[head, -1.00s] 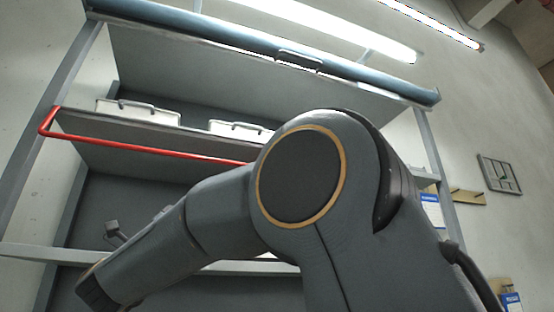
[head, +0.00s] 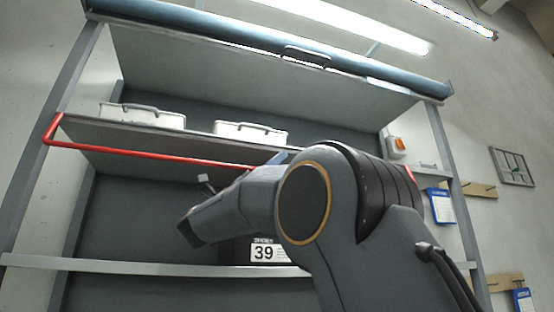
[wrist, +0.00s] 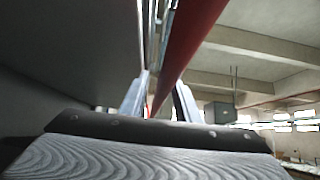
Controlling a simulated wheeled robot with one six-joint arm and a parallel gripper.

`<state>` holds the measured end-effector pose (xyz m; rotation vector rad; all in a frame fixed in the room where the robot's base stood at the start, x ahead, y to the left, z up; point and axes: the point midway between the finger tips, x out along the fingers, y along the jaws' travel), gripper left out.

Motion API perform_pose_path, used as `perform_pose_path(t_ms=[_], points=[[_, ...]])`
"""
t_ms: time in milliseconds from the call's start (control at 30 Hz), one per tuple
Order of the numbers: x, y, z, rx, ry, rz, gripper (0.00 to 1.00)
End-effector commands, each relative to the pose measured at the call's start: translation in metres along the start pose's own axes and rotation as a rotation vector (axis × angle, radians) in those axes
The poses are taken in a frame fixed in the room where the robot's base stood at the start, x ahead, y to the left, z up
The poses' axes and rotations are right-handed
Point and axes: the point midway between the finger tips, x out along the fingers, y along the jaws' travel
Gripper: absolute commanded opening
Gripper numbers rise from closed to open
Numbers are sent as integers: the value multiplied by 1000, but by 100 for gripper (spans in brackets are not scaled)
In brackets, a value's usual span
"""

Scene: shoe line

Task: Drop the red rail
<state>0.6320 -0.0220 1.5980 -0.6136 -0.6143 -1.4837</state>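The red rail (head: 150,152) runs along the front of the middle shelf, with a bent end at the left; its right part passes behind my arm. It is raised at the shelf edge. In the wrist view the red rail (wrist: 190,40) runs from the top down towards the gap between my fingers. My gripper (wrist: 160,90) has its two fingers apart, with the rail lined up with the gap and a space showing beside it. I cannot tell how far the rail is from the fingertips.
Two white bins (head: 142,116) (head: 250,133) stand on the middle shelf (head: 100,130). A grey panel with a handle (head: 303,56) is above. A lower crossbar (head: 130,265) and a box labelled 39 (head: 264,251) lie below. Blue cards (head: 440,205) hang at the right.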

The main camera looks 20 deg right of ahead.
Motion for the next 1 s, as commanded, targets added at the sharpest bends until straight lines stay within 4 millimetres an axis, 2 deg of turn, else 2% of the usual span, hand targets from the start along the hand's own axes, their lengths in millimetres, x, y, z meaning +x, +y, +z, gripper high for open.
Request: perform_pose_path(t_ms=[100,367,533,833,1000], points=[[6,0,0,0,0,0,29],[6,0,0,0,0,1,29],[6,0,0,0,0,1,1],[7,0,-1,-4,0,2,0],[16,-4,-11,-37,1,6,0]])
